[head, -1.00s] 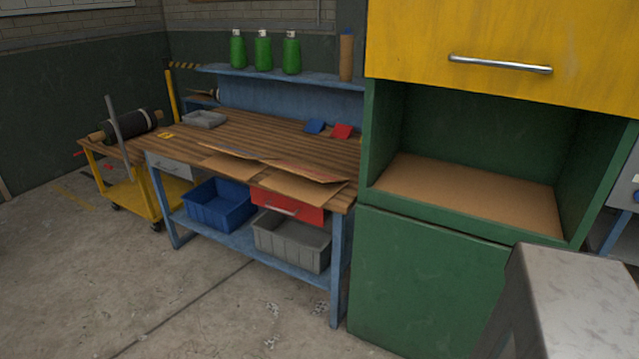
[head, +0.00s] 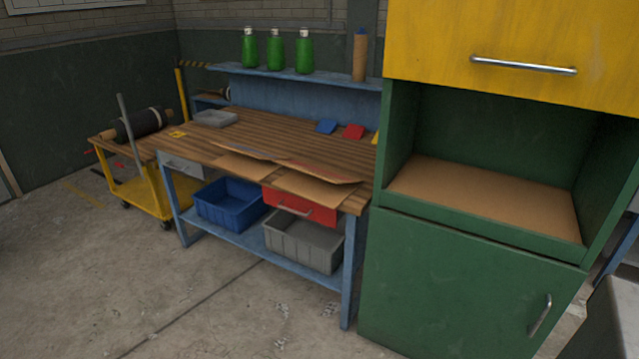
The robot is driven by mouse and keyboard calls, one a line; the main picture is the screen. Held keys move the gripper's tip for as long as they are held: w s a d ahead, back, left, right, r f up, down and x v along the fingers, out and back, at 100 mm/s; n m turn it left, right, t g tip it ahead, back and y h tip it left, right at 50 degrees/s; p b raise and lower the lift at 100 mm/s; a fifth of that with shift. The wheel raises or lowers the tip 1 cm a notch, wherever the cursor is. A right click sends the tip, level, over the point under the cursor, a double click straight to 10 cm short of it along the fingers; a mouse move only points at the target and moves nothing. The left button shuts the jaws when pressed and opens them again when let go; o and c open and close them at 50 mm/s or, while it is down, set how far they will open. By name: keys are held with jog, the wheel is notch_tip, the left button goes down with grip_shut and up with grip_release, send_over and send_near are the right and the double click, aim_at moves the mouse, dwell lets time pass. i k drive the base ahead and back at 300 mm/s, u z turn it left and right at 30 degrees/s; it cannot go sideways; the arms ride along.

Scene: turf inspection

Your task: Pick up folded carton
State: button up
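The folded carton (head: 305,187) is brown cardboard and lies flat on the wooden top of the blue workbench (head: 200,141). Its flaps reach over the front edge of the bench, above the red drawer. My gripper is not in view. A grey metal piece at the lower right corner may be part of my arm; I cannot tell.
A green cabinet (head: 440,285) with a yellow upper door (head: 520,35) stands right of the bench. A blue bin (head: 230,208) and a grey bin (head: 300,245) sit on the lower shelf. A yellow cart (head: 135,195) stands left. The floor in front is clear.

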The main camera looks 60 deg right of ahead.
aim_at(325, 193)
jog(key=u, duration=0.05)
jog(key=i, duration=1)
jog(key=z, duration=0.05)
